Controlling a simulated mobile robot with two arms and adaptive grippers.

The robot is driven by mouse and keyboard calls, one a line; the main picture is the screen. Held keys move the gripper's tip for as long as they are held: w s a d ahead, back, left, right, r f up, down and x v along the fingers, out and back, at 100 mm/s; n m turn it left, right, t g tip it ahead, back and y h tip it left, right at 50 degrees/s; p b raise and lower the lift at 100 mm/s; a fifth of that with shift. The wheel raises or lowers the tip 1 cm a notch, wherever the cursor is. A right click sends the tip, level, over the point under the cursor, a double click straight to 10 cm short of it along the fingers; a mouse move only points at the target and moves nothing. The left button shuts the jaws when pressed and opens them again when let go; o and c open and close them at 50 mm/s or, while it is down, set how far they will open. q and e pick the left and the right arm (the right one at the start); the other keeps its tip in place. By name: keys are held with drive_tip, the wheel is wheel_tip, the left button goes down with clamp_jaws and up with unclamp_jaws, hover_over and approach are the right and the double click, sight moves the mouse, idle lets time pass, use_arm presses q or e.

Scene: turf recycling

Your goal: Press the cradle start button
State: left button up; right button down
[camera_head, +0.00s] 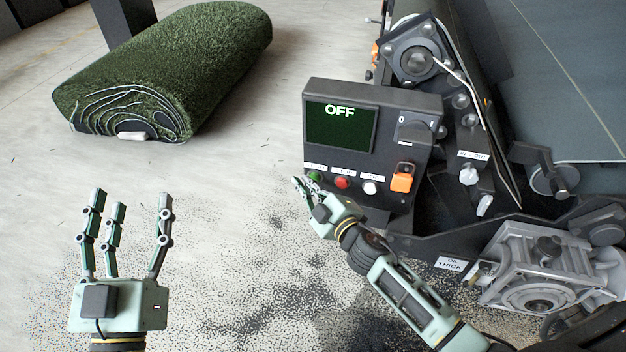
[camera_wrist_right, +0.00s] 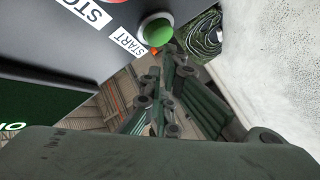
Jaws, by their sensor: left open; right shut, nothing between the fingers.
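Below the screen are a green button (camera_head: 315,176), a red button (camera_head: 342,183) and a white button (camera_head: 370,187). In the right wrist view the green button (camera_wrist_right: 157,29) sits beside a START label (camera_wrist_right: 128,42). My right gripper (camera_head: 300,184) is shut and empty, with its fingertips close to the green button; I cannot tell whether they touch it. It also shows in the right wrist view (camera_wrist_right: 166,66). My left gripper (camera_head: 130,200) is open and empty over the floor.
A green turf roll (camera_head: 170,70) lies on the floor at the upper left. A grey gearbox (camera_head: 545,270) and machine frame fill the right side. The floor between roll and box is clear.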

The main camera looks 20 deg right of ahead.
use_arm(q)
drive_tip(key=shift+f, duration=0.3)
use_arm(e)
drive_tip(key=shift+w+d, duration=0.15)
drive_tip(key=shift+w, duration=0.1)
drive_tip(key=shift+w+d, duration=0.2)
drive_tip(key=shift+w, duration=0.05)
use_arm(q)
drive_tip(key=shift+w, duration=0.1)
use_arm(e)
drive_tip(key=shift+s+a, duration=0.1)
use_arm(q)
drive_tip(key=shift+w+a+f+g, duration=0.1)
drive_tip(key=shift+w+f+g, duration=0.1)
drive_tip(key=shift+f+g, duration=0.45)
use_arm(e)
drive_tip(key=shift+s+a, duration=0.35)
drive_tip(key=shift+s, duration=0.2)
use_arm(q)
wheel_tip(320, 180, down, 3)
drive_tip(key=shift+w+a+r+g+y+p, duration=0.15)
drive_tip(key=shift+g+y+p, duration=0.25)
drive_tip(key=shift+g, duration=0.35)
use_arm(e)
drive_tip(key=s+a, duration=0.3)
drive_tip(key=s, duration=0.2)
drive_tip(key=shift+a, duration=0.2)
